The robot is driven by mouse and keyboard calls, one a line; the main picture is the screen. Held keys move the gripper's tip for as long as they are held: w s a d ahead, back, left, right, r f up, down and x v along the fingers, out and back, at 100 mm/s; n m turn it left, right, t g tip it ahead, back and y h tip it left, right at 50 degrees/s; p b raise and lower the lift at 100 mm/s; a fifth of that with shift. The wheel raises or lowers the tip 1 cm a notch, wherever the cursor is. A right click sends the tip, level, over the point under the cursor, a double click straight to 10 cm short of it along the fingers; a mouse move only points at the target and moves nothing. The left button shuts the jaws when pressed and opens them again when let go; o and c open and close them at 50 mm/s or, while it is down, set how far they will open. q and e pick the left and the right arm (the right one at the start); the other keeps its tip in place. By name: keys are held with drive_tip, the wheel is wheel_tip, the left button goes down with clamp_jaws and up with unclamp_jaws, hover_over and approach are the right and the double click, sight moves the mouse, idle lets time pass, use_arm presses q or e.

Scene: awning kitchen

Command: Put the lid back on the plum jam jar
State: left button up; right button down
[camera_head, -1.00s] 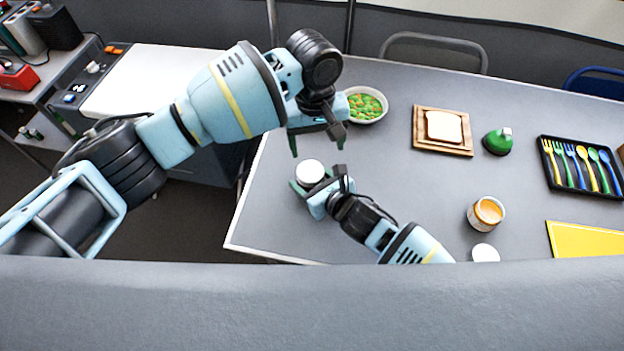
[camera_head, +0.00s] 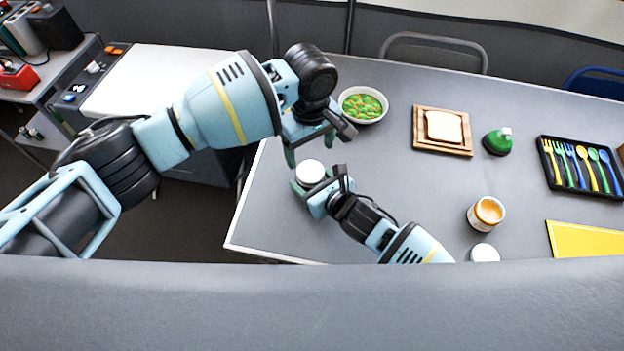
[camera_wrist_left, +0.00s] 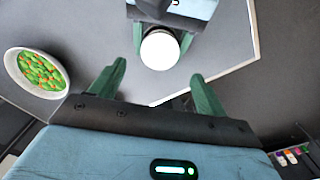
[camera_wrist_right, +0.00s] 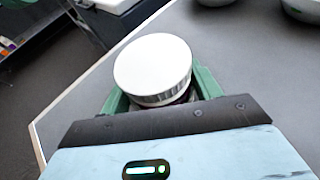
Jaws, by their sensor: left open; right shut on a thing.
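A white round lid (camera_head: 310,172) sits on top of a jar held in my right gripper (camera_head: 322,190), near the table's left edge. In the right wrist view the lid (camera_wrist_right: 153,67) covers the jar's top, and a strip of dark jar (camera_wrist_right: 186,97) shows beneath it between the green fingers. I cannot tell whether the lid is fully seated. My right gripper is shut on this jar, which is mostly hidden. My left gripper (camera_head: 310,150) is open and empty, just beyond the lid. In the left wrist view the lid (camera_wrist_left: 160,51) is ahead between its fingers, apart from them.
A bowl of vegetables (camera_head: 363,104) stands close to my left gripper. An open orange jar (camera_head: 486,213) has a loose white lid (camera_head: 484,253) beside it.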

sight(310, 171)
use_arm(q)
drive_tip(key=shift+f, duration=3.5)
drive_tip(key=c, duration=1)
drive_tip(key=m, duration=0.6)
drive_tip(key=shift+m, duration=0.3)
drive_tip(key=o, duration=1.1)
drive_tip(key=shift+r, duration=0.1)
drive_tip(key=shift+r, duration=2.15)
